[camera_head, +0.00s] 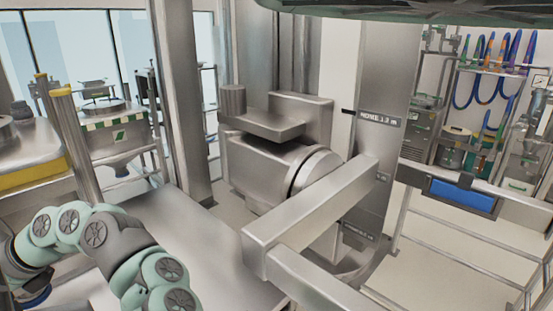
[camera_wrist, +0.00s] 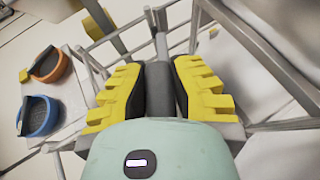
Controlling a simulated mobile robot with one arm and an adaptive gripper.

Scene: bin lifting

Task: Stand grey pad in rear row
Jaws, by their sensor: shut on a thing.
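In the wrist view, my gripper (camera_wrist: 160,92) has yellow ribbed fingers with black inner faces. It is shut on a narrow dark grey thing (camera_wrist: 160,88), which looks like the grey pad. The pad is seen edge-on between the fingers, so its full shape is hidden. My gripper does not show in the head view; only part of my green and grey arm shows there, at the lower left. I cannot make out a rear row in either view.
An orange-rimmed round piece (camera_wrist: 48,65) and a blue-rimmed one (camera_wrist: 38,117) lie on a pale surface left of my gripper. Metal rails surround the fingers. In the head view, a steel lifting column (camera_head: 380,130) with a thick horizontal arm (camera_head: 310,215) fills the middle.

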